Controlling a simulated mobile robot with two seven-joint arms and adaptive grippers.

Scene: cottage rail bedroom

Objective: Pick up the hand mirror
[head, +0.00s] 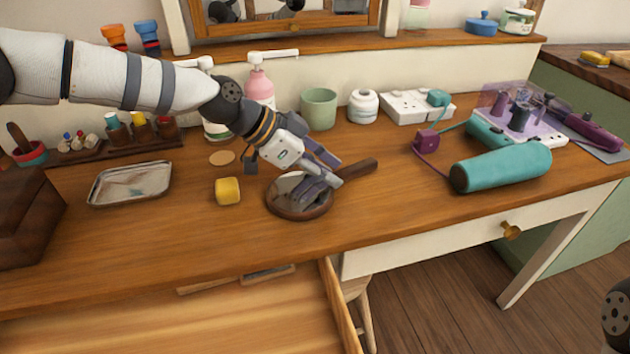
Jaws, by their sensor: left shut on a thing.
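The hand mirror (291,212) lies on the wooden tabletop near the middle of the head view. It has a round brown wooden frame, and its handle (358,168) points to the upper right. My left gripper (325,186) reaches down over it from the upper left. Its fingers are shut on the mirror around where the head meets the handle and hide part of the glass. The mirror appears to be at table height; I cannot tell whether it touches the table.
A yellow block (228,191) and a metal tray (131,184) lie left of the mirror. A green cup (319,108), a white jar (363,106) and a pink pump bottle (260,86) stand behind. A teal cylinder (505,166) lies right. An open drawer (200,325) is below.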

